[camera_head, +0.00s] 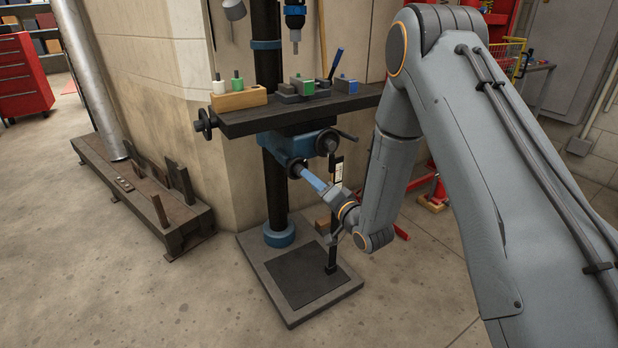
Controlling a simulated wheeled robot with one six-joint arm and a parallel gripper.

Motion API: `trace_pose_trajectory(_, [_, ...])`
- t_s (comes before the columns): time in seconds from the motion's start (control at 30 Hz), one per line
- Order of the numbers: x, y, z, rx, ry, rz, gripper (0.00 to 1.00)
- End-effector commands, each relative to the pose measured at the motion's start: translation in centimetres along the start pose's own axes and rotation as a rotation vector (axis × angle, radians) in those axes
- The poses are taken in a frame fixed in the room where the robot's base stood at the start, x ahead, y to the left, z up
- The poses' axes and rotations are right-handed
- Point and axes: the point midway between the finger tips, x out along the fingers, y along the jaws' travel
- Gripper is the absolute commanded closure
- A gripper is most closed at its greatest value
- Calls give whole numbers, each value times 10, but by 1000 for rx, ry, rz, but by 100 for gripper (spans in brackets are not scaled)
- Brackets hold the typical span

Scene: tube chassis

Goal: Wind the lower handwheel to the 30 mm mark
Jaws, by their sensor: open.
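A drill press stands on a grey base plate, with its dark work table (300,113) on a black column.
On the table are a wooden block with small bottles (238,99) and a dark vise (298,90). The drill head (294,20) is above. A low rusty bench (145,190) with a metal tube stands left. The floor in front is clear.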

Motion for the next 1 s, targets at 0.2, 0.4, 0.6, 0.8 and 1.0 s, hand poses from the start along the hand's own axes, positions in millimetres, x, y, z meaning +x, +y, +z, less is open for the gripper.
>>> trace_pose_trajectory(0.2, [-28,2,-2,0,3,3,56])
trace_pose_trajectory(0.4, [-34,2,-2,0,3,2,56])
trace_pose_trajectory(0.6, [-34,1,-2,0,2,2,56])
trace_pose_trajectory(0.8, [-30,-4,-10,-67,-23,80,56])
trace_pose_trajectory(1.0, [-39,-14,-28,-238,-118,309,56])
